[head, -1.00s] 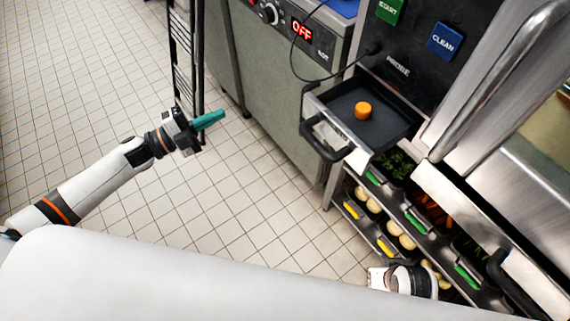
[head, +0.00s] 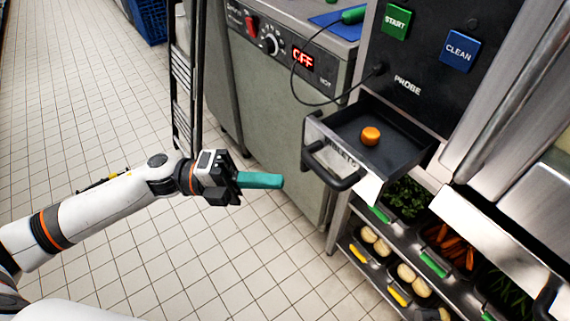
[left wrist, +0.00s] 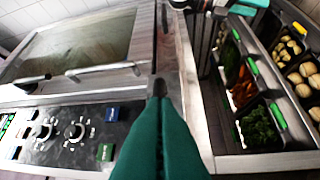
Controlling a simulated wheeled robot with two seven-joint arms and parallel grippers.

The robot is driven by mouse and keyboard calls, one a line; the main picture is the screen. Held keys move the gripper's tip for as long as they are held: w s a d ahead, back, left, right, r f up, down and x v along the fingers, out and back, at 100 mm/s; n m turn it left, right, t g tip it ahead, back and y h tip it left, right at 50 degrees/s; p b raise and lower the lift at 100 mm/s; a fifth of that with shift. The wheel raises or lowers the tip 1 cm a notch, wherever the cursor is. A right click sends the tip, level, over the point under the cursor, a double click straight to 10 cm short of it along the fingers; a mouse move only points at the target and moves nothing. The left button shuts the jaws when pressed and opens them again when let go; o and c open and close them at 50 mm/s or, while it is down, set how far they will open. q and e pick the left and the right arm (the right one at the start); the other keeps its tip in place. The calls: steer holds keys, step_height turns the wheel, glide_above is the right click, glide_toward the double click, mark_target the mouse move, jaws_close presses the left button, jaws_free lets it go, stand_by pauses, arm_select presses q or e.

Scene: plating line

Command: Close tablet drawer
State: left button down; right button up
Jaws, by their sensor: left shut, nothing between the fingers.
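The tablet drawer (head: 345,135) stands pulled out below the control panel in the head view. It has a steel front with a dark bar handle (head: 330,172). An orange tablet (head: 370,136) lies on its dark floor. My left gripper (head: 280,181) has teal fingers, shut and empty. It is in the air to the left of the drawer front, a short gap from the handle and not touching it. In the left wrist view the shut fingers (left wrist: 160,105) point up the middle. I cannot make out the drawer in that view. My right gripper is not in view in the head view.
The panel has a green START button (head: 396,22) and a blue CLEAN button (head: 460,49). A probe cable hangs above the drawer. Bins of vegetables (head: 450,245) sit below it. A grey cabinet (head: 270,110) stands behind my left gripper.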

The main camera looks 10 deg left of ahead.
mark_target(343, 133)
arm_select(q)
steer(key=shift+w+d+r, duration=0.2)
steer(key=shift+w+d, duration=0.45)
steer(key=shift+w, duration=0.1)
steer(key=shift+w+d+r, duration=0.2)
steer(key=shift+w+d, duration=0.45)
steer(key=shift+w, duration=0.1)
steer(key=shift+w, duration=0.1)
steer(key=w+d, duration=0.4)
steer(key=w, duration=0.1)
steer(key=w+d, duration=0.5)
steer(key=shift+d, duration=0.1)
steer(key=shift+w+r, duration=0.1)
steer(key=shift+r, duration=0.05)
